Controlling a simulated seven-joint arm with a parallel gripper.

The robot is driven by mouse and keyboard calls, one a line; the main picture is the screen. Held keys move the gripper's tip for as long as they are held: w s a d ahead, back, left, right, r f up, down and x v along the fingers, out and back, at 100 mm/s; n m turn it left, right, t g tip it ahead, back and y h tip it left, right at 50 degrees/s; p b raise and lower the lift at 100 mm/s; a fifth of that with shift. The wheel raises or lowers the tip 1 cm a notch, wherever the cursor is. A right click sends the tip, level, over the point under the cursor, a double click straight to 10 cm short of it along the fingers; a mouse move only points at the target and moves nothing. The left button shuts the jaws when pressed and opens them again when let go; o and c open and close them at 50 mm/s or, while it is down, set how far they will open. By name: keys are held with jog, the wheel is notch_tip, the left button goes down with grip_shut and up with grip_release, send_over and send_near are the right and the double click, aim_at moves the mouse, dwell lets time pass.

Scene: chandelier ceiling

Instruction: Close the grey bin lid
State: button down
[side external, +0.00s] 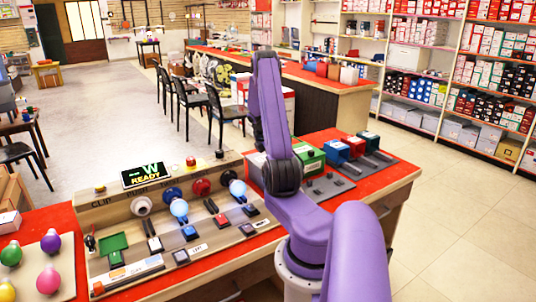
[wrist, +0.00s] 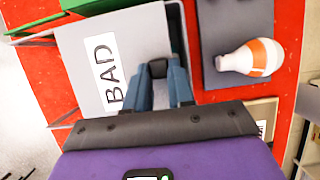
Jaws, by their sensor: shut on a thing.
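The grey bin lid (wrist: 132,35) is a light grey panel with a white label reading BAD, in the wrist view. A dark gap into the grey bin (wrist: 178,30) shows along the lid's right side. A small black handle (wrist: 158,69) sits at the lid's right edge. My gripper (wrist: 160,74) has its blue-grey fingers shut on this handle. In the side external view my purple arm hides the gripper and most of the grey bin (side external: 256,158).
A dark grey pad (wrist: 235,20) right of the bin holds a white and orange bulb (wrist: 250,57). A sorting panel (side external: 215,225) with bulbs lies left.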

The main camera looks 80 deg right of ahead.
jog(key=shift+s+a, duration=0.9)
jog(key=shift+s, duration=0.05)
jog(key=c, duration=1)
grip_release()
jog(key=shift+a, duration=0.1)
jog(key=shift+o, duration=0.2)
jog(key=shift+r, duration=0.1)
jog(key=v, duration=1.7)
jog(key=shift+r, duration=0.15)
jog(key=shift+w, duration=0.1)
